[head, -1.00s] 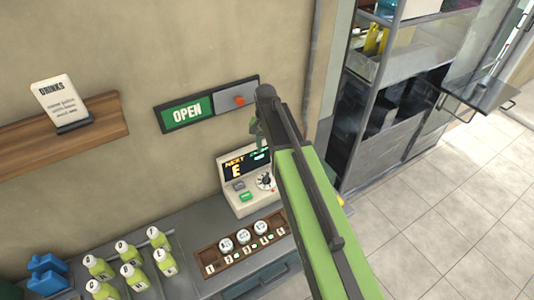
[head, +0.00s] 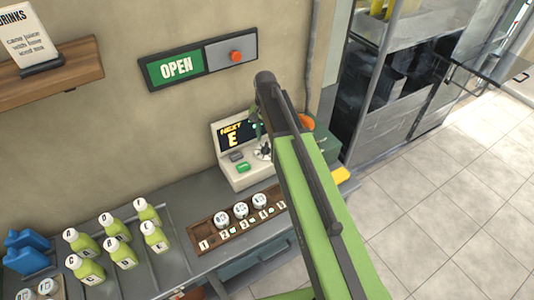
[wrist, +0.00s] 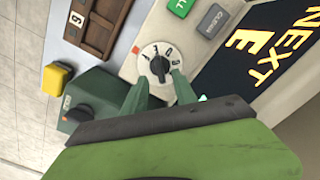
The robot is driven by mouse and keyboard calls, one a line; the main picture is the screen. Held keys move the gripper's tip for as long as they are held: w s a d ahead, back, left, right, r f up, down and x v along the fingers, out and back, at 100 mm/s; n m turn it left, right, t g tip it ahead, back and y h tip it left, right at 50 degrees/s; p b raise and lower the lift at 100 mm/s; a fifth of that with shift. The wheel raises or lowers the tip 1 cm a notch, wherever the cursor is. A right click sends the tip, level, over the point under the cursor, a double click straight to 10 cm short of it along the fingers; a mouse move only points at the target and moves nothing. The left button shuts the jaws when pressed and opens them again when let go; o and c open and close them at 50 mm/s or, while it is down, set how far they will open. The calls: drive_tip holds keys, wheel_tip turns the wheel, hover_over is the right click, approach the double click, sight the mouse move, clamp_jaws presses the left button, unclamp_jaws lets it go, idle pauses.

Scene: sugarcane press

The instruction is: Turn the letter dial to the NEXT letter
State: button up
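The letter dial (wrist: 158,60) is a white disc with letters around its rim and a dark knob in its middle. It sits on the cream console (head: 228,173), partly behind my arm in the head view (head: 264,152). The console's screen (wrist: 262,50) reads "NEXT E". My gripper (wrist: 164,82) has its two green fingers apart, with tips at the dial's near edge and nothing seen between them but the dial. I cannot tell whether they touch it. In the head view my gripper (head: 256,130) hangs just above the dial.
A green button (wrist: 180,5) and a grey button (wrist: 209,21) lie beside the dial. A dark green box (wrist: 95,105) and a yellow block (wrist: 55,77) are near. A wooden rack (head: 208,239) with lettered caps and several bottles (head: 118,252) stand on the counter.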

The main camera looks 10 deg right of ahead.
sight(266, 145)
wheel_tip(266, 145, down, 5)
drive_tip(key=b, duration=0.3)
drive_tip(key=shift+r, duration=0.15)
clamp_jaws()
